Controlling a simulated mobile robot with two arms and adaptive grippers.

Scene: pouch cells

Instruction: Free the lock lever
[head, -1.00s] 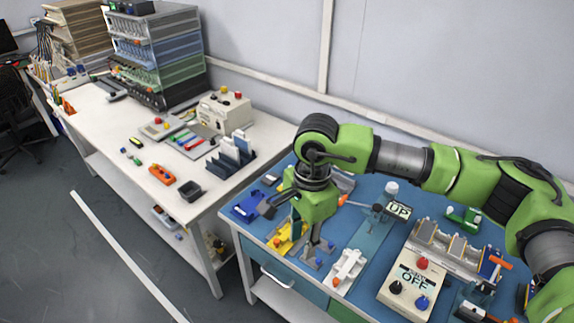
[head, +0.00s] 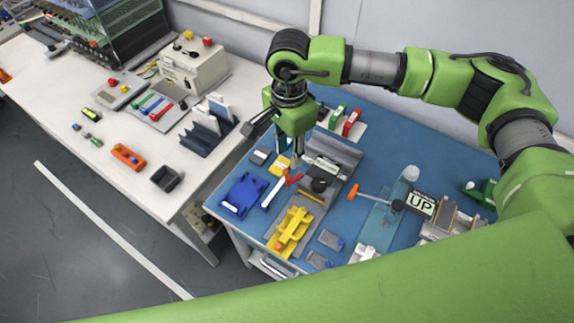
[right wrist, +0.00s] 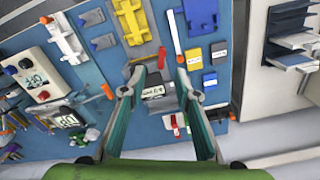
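A red lever (head: 292,177) stands at the left end of a grey fixture (head: 340,155) with a dark round knob (head: 319,185) on the blue bench. I cannot tell for sure that it is the lock lever. In the right wrist view a red piece (right wrist: 161,57) shows between the fingertips, with a labelled grey block (right wrist: 153,92) behind it. My right gripper (head: 297,163) points down over the lever; it also shows in the right wrist view (right wrist: 160,72), open, fingers apart on both sides. Contact cannot be told. My left gripper is not in view.
Red and green pieces (head: 351,122) stand behind. A white table (head: 100,170) lies left. My green arm link crosses the bottom.

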